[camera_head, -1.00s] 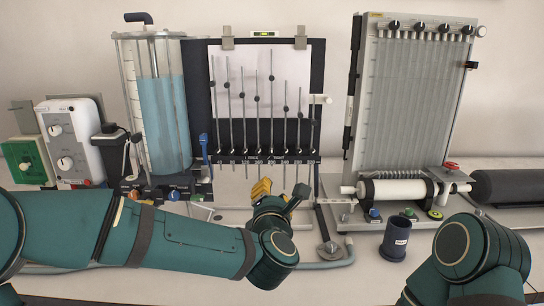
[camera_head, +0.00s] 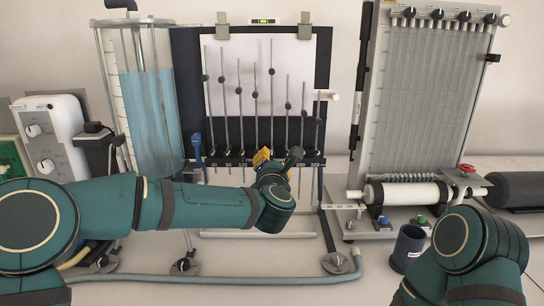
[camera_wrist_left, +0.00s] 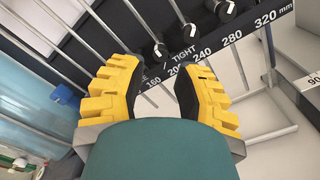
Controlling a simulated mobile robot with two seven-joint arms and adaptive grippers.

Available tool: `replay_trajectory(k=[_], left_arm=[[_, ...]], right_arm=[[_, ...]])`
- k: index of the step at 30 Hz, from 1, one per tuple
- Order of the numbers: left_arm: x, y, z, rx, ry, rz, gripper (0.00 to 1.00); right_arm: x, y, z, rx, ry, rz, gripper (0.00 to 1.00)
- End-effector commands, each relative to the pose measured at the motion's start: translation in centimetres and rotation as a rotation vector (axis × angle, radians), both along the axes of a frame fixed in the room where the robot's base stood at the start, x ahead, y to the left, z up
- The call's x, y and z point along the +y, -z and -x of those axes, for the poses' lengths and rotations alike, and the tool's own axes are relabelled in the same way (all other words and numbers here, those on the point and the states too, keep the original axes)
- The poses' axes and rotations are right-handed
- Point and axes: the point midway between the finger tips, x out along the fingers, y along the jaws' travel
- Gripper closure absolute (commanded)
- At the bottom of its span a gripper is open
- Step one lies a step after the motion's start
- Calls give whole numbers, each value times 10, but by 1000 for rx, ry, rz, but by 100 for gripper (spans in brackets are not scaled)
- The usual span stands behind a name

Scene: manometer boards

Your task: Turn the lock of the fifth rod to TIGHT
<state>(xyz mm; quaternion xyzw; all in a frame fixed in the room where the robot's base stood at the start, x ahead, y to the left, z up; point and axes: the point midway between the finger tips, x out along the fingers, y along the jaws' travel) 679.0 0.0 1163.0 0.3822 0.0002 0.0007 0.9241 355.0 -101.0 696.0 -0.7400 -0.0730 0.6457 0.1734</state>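The manometer board (camera_head: 325,70) stands at the back centre of the head view with several thin upright rods. The fifth rod (camera_head: 271,105) from the left carries a black bead high up. My left gripper (camera_head: 279,156) is in front of the bottom label strip, hiding part of it. In the left wrist view, the left gripper (camera_wrist_left: 160,78) is open, its yellow-backed fingers apart. A black lock knob (camera_wrist_left: 160,52) lies just beyond the gap between the fingertips, above the TIGHT and 200 markings; it seems to be the fifth rod's. Contact cannot be told. My right gripper is out of view.
Neighbouring lock knobs (camera_wrist_left: 188,31) sit close by to the right. A blue-water cylinder (camera_head: 147,110) stands left of the board. An inclined tube panel (camera_head: 425,100) and a dark cup (camera_head: 408,247) are on the right. A hose (camera_head: 230,279) crosses the table front.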

Motion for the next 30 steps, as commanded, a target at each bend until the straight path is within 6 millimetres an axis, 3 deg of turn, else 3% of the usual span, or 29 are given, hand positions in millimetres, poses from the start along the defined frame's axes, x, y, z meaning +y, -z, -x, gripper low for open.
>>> replay_trajectory(k=[3, 9, 20, 21, 24, 30], left_arm=[[0, 1, -21, 1, -1, 1, 69], [0, 0, -40, -1, 1, 1, 69], [0, 0, -45, -1, 1, 0, 69], [0, 0, -45, -1, 1, -1, 65], [0, 0, -45, -1, 1, -1, 100], [0, 0, -45, -1, 1, -1, 100]], right_arm=[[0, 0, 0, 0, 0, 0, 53], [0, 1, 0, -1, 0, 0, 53], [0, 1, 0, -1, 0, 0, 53], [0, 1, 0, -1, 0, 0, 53], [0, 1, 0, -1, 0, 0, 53], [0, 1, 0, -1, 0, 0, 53]])
